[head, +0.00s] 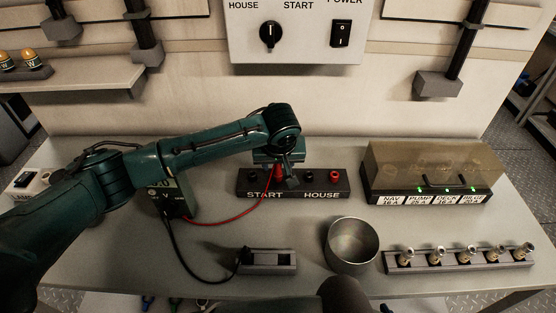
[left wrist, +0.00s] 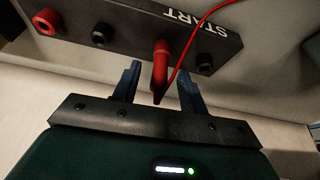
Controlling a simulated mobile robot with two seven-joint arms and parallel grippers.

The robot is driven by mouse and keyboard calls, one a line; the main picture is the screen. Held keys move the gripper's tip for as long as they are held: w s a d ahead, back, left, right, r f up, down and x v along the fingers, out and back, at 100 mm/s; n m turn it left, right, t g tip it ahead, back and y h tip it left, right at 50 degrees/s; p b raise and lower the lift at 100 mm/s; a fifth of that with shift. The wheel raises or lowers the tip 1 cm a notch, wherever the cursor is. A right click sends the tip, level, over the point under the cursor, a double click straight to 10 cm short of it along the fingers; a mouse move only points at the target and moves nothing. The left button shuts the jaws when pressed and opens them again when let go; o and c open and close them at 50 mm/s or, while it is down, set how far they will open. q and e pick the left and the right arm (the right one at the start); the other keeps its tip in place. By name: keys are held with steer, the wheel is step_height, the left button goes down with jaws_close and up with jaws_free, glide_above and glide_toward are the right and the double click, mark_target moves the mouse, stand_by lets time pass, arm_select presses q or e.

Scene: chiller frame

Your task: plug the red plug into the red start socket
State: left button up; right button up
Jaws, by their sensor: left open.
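The red plug (head: 279,172) stands upright at the red start socket of the dark socket block (head: 322,194), under the START side. In the left wrist view the red plug (left wrist: 161,62) meets the block face and covers that socket; its exact depth cannot be told. The red lead (head: 235,220) runs from it to the meter (head: 172,196). My left gripper (head: 287,174) is above the block, with its open fingers on either side of the plug; the left wrist view shows gaps between them and the plug (left wrist: 160,72). My right gripper is not in view.
A black lead runs to a small grey holder (head: 268,269) in front. A metal cup (head: 352,262) stands right of it, near a rack of several fittings (head: 460,263). A smoky-covered breaker box (head: 430,200) stands right of the block. The START/HOUSE panel (head: 296,55) is above.

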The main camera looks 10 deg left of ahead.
arm_select(q)
steer(key=shift+v, duration=1)
steer(key=v, duration=1.1)
steer(key=shift+b, duration=0.45)
arm_select(e)
steer(key=shift+w+f, duration=0.1)
steer(key=shift+f, duration=0.45)
arm_select(q)
steer(key=shift+s, duration=0.1)
arm_select(e)
steer(key=shift+f, duration=0.1)
arm_select(q)
steer(key=shift+s, duration=0.1)
